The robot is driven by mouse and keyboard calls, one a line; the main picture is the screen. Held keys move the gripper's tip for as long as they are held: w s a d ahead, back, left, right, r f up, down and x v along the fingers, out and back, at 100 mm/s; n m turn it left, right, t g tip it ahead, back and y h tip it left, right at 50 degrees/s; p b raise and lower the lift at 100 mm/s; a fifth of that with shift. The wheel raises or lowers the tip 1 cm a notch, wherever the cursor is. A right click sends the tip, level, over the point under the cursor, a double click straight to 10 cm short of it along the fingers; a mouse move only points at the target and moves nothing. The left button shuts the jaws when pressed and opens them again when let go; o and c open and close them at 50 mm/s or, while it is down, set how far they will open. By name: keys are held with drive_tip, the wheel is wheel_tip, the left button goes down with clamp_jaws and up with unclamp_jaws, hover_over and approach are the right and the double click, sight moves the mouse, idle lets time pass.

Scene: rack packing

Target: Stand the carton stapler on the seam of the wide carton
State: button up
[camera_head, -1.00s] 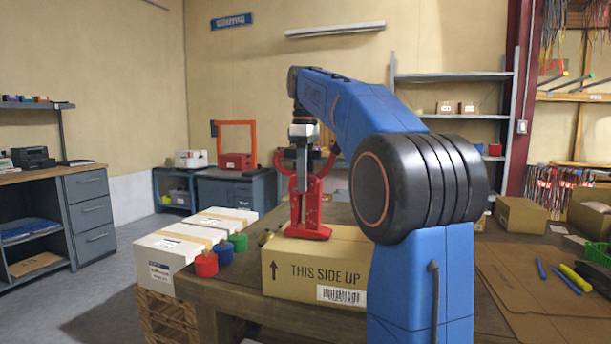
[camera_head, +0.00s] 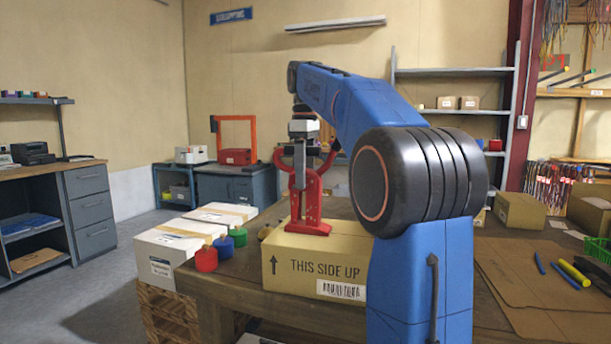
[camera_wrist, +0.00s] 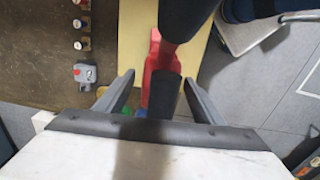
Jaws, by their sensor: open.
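The red carton stapler (camera_head: 309,210) stands upright on top of the wide carton (camera_head: 318,271), a tan box marked "THIS SIDE UP". Its base rests on the carton's top. Its curved red arms rise on both sides of my gripper (camera_head: 300,178). In the wrist view, my gripper (camera_wrist: 158,78) is open, with one finger on each side of the stapler (camera_wrist: 152,62) and its dark grips. Gaps show between fingers and stapler there. The carton top (camera_wrist: 137,35) lies below. The seam under the stapler's base is hidden, so its exact alignment cannot be told.
Flat cardboard (camera_head: 520,290), a yellow tube (camera_head: 573,274) and blue tubes lie at right. Shelves (camera_head: 455,72) stand behind.

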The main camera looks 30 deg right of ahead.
drive_tip(key=shift+r, duration=3.65)
